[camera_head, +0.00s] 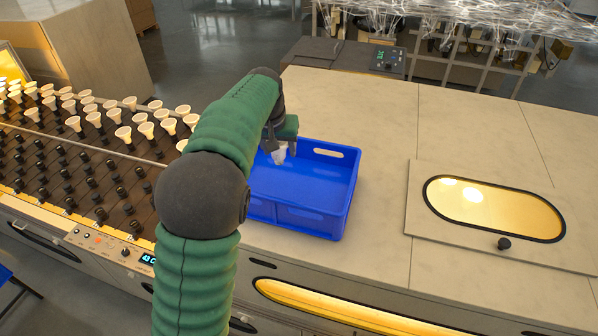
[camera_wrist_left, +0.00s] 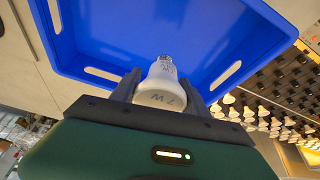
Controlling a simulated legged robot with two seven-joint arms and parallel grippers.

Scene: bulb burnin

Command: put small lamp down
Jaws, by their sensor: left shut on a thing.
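My left gripper (camera_head: 281,146) is over the far left part of the blue crate (camera_head: 340,205). It is shut on a small white lamp (camera_head: 278,156), held above the crate's floor. In the left wrist view the lamp (camera_wrist_left: 161,88) sits between the two fingers of the gripper (camera_wrist_left: 160,90), with dark marks on its face and its narrow end pointing toward the crate (camera_wrist_left: 230,75). The crate's visible floor is bare. My left arm hides the crate's left side in the head view. My right gripper is not in view.
A rack with several rows of pale lamps (camera_head: 123,132) and dark empty sockets stands at the left. A raised panel with a glowing oval window (camera_head: 490,205) and a dark knob (camera_head: 504,244) is at the right. The counter (camera_head: 390,130) around the crate is clear.

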